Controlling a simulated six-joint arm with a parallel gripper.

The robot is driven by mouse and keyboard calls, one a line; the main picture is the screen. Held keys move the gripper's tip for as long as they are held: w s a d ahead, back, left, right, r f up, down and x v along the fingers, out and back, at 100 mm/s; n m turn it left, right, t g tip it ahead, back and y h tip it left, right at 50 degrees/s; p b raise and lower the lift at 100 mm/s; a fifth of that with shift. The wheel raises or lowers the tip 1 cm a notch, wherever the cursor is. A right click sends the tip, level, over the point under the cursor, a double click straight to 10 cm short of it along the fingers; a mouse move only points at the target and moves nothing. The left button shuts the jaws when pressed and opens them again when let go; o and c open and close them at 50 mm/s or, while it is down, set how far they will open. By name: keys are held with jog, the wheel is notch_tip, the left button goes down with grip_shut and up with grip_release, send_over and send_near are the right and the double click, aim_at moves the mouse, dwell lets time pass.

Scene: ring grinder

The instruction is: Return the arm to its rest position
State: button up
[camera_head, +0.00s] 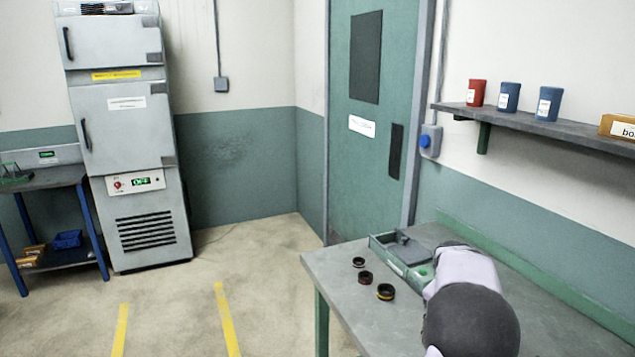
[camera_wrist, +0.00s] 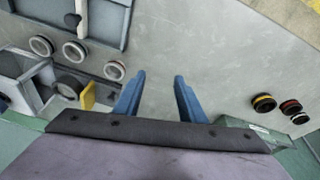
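My gripper (camera_wrist: 158,92) is open in the wrist view, its two blue fingers apart with only bare grey bench top between them. In the head view my arm reaches over the workbench (camera_head: 340,290) and hides the gripper. Three dark rings lie on the bench: a yellow-banded one (camera_head: 385,291), a red-banded one (camera_head: 365,277) and a pale-banded one (camera_head: 358,262). They also show at the right of the wrist view, apart from the fingers. Pale-rimmed rings (camera_wrist: 74,52) lie left of the fingers in the wrist view.
A grey-green box-like unit (camera_head: 393,259) stands on the bench beside my arm. A blue-grey tray or fixture (camera_wrist: 103,22) and a grey device with a yellow part (camera_wrist: 88,96) are at left in the wrist view. A wall shelf (camera_head: 545,126) holds cups and a box.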

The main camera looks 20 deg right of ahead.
jog(key=a+f+n+y, duration=0.25)
jog(key=a+n, duration=0.65)
jog(key=a, duration=1.5)
jog(key=s+a+f+n, duration=0.4)
jog(key=s+a+n, duration=0.2)
jog(key=s+a, duration=0.4)
jog(key=a, duration=0.4)
jog(key=shift+n+y, duration=0.3)
jog(key=shift+y, duration=0.05)
